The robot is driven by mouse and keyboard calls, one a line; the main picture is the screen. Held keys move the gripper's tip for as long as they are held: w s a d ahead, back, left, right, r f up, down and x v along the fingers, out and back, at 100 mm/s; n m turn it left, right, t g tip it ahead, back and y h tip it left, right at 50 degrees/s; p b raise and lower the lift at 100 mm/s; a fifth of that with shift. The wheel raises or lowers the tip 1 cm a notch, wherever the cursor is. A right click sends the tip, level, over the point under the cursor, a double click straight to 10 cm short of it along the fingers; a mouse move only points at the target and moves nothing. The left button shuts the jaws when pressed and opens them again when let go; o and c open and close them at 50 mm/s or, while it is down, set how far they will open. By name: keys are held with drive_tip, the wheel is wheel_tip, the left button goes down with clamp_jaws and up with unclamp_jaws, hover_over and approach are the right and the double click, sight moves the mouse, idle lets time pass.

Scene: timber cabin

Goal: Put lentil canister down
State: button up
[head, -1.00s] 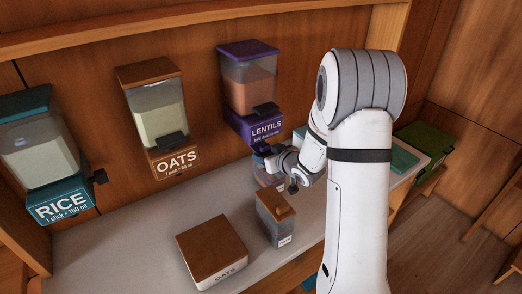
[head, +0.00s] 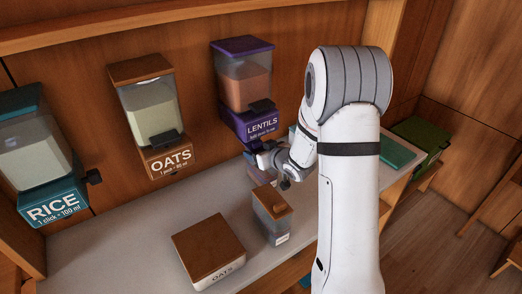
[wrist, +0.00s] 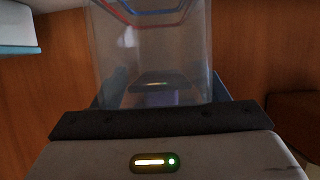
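The lentil canister (head: 257,173) is a small clear container, largely hidden behind my gripper in the head view. In the wrist view the clear canister (wrist: 150,60) fills the middle, directly in front of the gripper, with red and blue lines near its top. My gripper (head: 263,157) is around it, blue fingers at its sides, and appears shut on it. It is just below the purple-lidded lentils dispenser (head: 246,90) on the wall, over the pale counter (head: 110,240). Whether the canister's base touches the counter is hidden.
A brown-lidded clear canister (head: 272,218) stands close in front of the held one. A brown-topped oats box (head: 209,250) is left of it. Oats (head: 153,115) and rice (head: 40,160) dispensers hang left. A teal item (head: 397,152) and green box (head: 415,131) lie right. The counter's left is clear.

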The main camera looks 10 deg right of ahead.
drive_tip(key=shift+o, duration=0.8)
drive_tip(key=shift+r, duration=0.25)
drive_tip(key=s+d+r+m+g+h, duration=0.25)
drive_tip(key=s+d+r, duration=0.2)
drive_tip(key=s, duration=0.45)
drive_tip(key=s+d+r+m+g+h, duration=0.1)
drive_tip(key=s+d+r+h, duration=0.3)
drive_tip(key=s, duration=0.5)
drive_tip(key=s+a+r+g, duration=0.1)
drive_tip(key=s+a+g, duration=0.1)
drive_tip(key=s, duration=0.3)
drive_tip(key=s+a+g+y, duration=0.1)
drive_tip(key=s+a+g, duration=0.1)
drive_tip(key=s, duration=0.4)
drive_tip(key=s+a+r+m+g, duration=0.1)
drive_tip(key=s+a+g, duration=0.1)
drive_tip(key=s, duration=0.4)
drive_tip(key=shift+a+r+b, duration=0.3)
drive_tip(key=shift+a+r, duration=0.05)
drive_tip(key=shift+a, duration=0.5)
